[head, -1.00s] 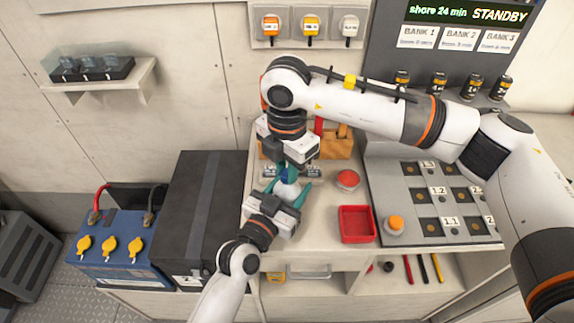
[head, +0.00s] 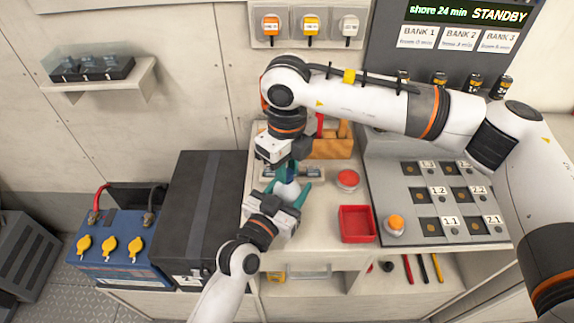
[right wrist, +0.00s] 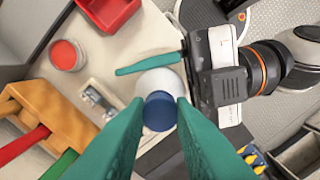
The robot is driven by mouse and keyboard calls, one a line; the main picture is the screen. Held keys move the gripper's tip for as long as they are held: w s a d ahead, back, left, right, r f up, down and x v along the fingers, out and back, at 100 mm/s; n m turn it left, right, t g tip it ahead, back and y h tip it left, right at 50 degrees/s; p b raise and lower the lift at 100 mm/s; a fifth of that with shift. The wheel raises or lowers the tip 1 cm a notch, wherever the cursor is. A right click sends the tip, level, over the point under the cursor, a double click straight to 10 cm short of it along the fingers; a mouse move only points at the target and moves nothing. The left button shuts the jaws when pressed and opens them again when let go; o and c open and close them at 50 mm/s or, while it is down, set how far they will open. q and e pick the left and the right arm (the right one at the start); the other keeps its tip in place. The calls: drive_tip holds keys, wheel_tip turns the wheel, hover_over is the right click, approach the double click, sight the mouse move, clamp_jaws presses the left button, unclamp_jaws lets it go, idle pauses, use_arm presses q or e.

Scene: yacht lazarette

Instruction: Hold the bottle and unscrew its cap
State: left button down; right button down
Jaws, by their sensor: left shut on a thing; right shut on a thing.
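A white bottle (right wrist: 160,77) with a dark blue cap (right wrist: 159,110) stands over the workbench. It also shows small and partly hidden in the head view (head: 286,189). My left gripper (head: 288,190) is shut on the bottle's body, its teal fingers coming from below in the head view; one finger lies along the bottle in the right wrist view. My right gripper (right wrist: 160,115) reaches down from above and is shut on the blue cap, one teal finger on each side. The cap is hidden by the right gripper in the head view.
An orange tool holder (head: 333,145) stands behind. A black box (head: 205,220) and blue battery (head: 115,245) stand left. A panel (head: 440,200) is at right.

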use_arm(q)
drive_tip(key=shift+f, duration=0.1)
use_arm(e)
drive_tip(key=n, duration=0.8)
drive_tip(key=shift+n, duration=0.4)
drive_tip(key=n, duration=1.2)
drive_tip(key=shift+r, duration=0.1)
drive_tip(key=n, duration=0.4)
drive_tip(key=shift+n, duration=0.3)
drive_tip(key=n, duration=1)
